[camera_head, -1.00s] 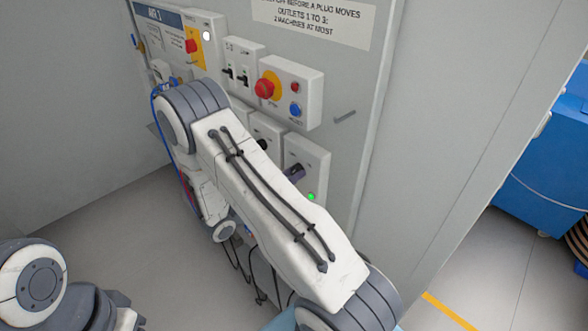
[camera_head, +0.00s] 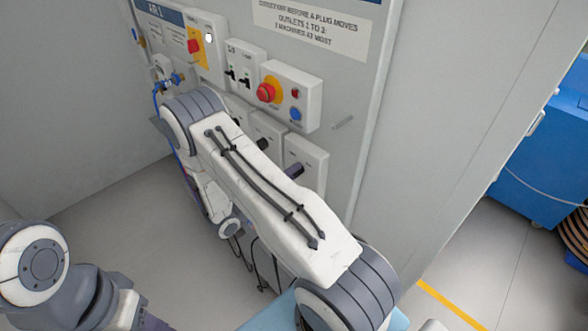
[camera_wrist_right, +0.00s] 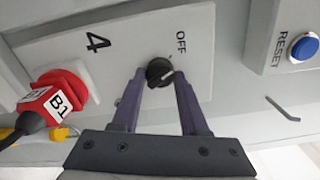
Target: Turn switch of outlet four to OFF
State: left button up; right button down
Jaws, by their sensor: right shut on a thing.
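The black switch knob (camera_wrist_right: 160,72) of outlet four sits on a light grey box (camera_wrist_right: 200,85) marked "4" and "OFF" in the right wrist view. A pale mark on the knob points right and slightly up in that view, on the side of the OFF label. My right gripper (camera_wrist_right: 160,78) is shut on the knob, one purple finger on each side. In the head view the box (camera_head: 306,155) shows beyond my right arm, with a purple finger (camera_head: 293,170) at its face. No green light shows on the box now. My left arm is at lower left, its fingers not visible.
A red plug marked B1 (camera_wrist_right: 52,100) is in the socket left of the switch. A blue RESET button (camera_wrist_right: 303,47) is on the neighbouring box. The red stop button (camera_head: 266,92) is above. A blue machine (camera_head: 545,160) stands at right.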

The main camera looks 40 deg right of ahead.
jog(key=shift+w+a+r+n+p, duration=0.1)
jog(key=shift+n+p, duration=0.1)
jog(key=shift+n, duration=0.5)
jog(key=shift+w+n+p, duration=0.1)
jog(key=shift+n+p, duration=0.1)
jog(key=shift+n, duration=0.8)
jog(key=shift+c, duration=2.1)
grip_release()
jog(key=shift+s, duration=0.1)
jog(key=a+b, duration=0.4)
jog(key=a, duration=0.6)
jog(key=shift+s+a, duration=0.2)
jog(key=shift+s, duration=0.2)
